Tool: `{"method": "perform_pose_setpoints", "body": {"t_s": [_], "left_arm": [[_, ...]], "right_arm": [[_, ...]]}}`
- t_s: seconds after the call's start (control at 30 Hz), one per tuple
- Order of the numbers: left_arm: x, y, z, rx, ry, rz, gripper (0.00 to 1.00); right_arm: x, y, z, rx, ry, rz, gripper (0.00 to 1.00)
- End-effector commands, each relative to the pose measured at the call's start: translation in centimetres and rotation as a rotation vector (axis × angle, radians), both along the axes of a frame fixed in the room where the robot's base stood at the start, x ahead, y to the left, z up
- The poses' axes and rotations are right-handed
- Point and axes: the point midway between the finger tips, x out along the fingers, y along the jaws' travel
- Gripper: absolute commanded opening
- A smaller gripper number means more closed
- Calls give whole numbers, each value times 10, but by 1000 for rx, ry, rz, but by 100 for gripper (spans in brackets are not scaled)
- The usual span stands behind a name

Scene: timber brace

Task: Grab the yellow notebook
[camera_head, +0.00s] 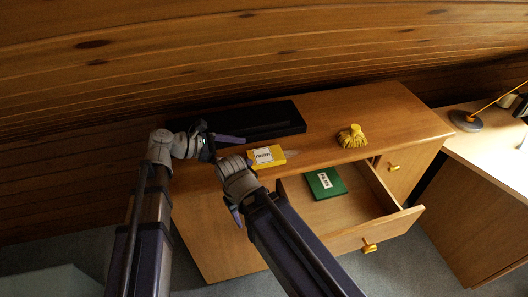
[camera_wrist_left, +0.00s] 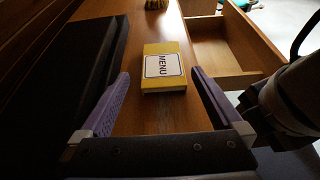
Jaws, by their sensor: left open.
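The yellow notebook (camera_head: 277,155) lies flat on the cabinet top, with a white label reading MENU. It also shows in the left wrist view (camera_wrist_left: 165,48), ahead of the fingers. My left gripper (camera_head: 226,144) is open and empty, just left of the notebook in the head view. In the left wrist view its two purple fingers (camera_wrist_left: 160,84) point toward the notebook, one to each side of its near end, not touching it. My right gripper (camera_head: 238,204) is in front of the cabinet, close to the notebook's near left end; its fingers are mostly hidden.
A black flat tray or case (camera_head: 265,119) lies behind the notebook. A yellow tassel-like object (camera_head: 351,137) stands farther right on the cabinet (camera_head: 385,108). A drawer (camera_head: 345,208) is pulled out, with a green book (camera_head: 325,182) inside. A desk with a lamp (camera_head: 466,120) stands right.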

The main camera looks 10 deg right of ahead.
Motion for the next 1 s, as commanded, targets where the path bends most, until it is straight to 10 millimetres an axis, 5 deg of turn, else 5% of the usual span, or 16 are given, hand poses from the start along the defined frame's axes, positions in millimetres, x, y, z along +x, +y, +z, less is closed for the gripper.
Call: {"method": "perform_pose_setpoints", "body": {"t_s": [1.0], "left_arm": [[0,-71,-35,1,-1,1,100]], "right_arm": [[0,0,-35,0,0,1,50]]}}
